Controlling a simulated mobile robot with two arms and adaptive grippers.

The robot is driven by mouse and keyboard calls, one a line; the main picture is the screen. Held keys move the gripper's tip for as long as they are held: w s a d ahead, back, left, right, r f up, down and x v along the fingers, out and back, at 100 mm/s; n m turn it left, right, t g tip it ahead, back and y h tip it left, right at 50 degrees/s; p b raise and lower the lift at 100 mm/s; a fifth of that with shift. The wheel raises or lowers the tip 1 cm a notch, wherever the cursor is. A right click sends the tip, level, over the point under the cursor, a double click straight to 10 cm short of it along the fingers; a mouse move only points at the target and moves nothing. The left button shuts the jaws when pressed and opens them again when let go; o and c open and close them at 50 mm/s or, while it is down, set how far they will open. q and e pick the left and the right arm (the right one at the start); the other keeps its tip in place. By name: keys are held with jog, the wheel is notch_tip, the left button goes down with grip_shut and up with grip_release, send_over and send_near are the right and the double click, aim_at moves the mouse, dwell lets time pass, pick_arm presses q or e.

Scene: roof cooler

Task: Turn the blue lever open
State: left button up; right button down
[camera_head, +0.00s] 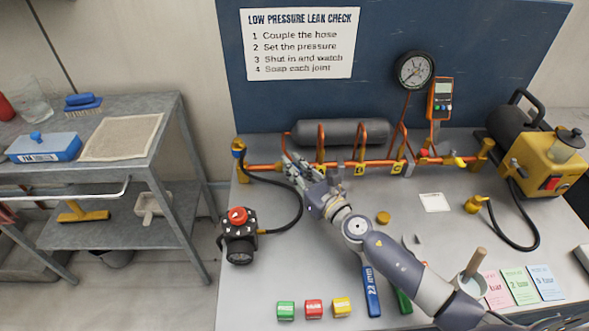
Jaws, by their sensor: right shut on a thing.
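The copper pipe (340,163) runs level along the back of the grey workbench. My right gripper (289,163) is at the left part of this pipe, its arm reaching in from the lower right. It is shut on a small part at the pipe, most likely the blue lever. The fingers hide that part, so its angle cannot be told. A red lever (424,153) and a yellow lever (459,161) are further right on the pipe. My left gripper is not in view.
A black hose (299,205) loops from the left fitting to a black device with a red knob (238,216). A grey cylinder (342,132) lies behind the pipe. A yellow pump (545,160) stands at right. Coloured blocks (314,308) line the front edge.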

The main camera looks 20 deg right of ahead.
jog(key=c, duration=1.6)
grip_release()
jog(key=shift+o, duration=0.2)
jog(key=shift+s, duration=0.1)
jog(key=v, duration=1.2)
jog(key=shift+c, duration=0.2)
